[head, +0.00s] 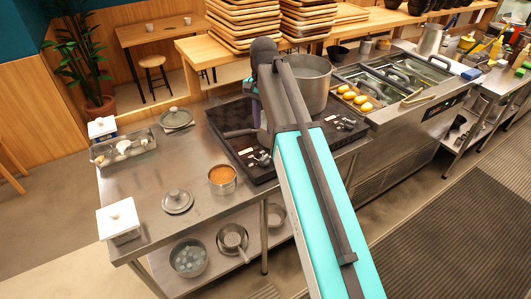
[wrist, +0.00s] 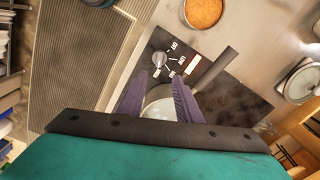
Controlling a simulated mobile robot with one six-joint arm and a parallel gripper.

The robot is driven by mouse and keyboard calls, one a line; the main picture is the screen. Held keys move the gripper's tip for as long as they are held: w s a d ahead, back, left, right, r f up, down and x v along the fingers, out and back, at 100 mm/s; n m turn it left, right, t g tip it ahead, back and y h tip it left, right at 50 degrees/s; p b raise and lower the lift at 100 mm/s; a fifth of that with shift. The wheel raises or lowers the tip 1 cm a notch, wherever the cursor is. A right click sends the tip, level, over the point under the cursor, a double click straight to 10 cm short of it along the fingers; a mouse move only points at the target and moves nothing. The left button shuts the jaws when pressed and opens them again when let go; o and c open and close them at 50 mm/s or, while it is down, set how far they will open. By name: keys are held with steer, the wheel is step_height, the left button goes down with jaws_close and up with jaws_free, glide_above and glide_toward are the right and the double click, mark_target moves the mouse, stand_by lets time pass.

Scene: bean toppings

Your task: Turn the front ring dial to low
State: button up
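A silver ring dial (wrist: 160,59) with small white marks beside it sits on the black stove top in the wrist view. I cannot read the marks or the dial's setting for sure. In the head view a dial (head: 264,158) shows at the stove's near left edge, and another dial (head: 345,123) sits further right. My gripper (wrist: 159,76) is open, its two purple fingers apart, with the dial just beyond the fingertips and roughly between them. I cannot tell whether they touch it. In the head view my arm hides most of the gripper.
A pale round vessel (wrist: 160,101) shows between and behind the fingers, with a dark handle (wrist: 216,68) beside it. A large pot (head: 308,82) stands on the stove. A bean bowl (head: 222,179) and a lid (head: 177,201) sit on the counter (head: 160,225) to the left.

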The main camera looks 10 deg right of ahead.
mark_target(264, 157)
steer(key=shift+f, duration=0.15)
steer(key=shift+f+p, duration=2.15)
steer(key=shift+f, duration=4.6)
jaws_close()
steer(key=shift+d, duration=0.15)
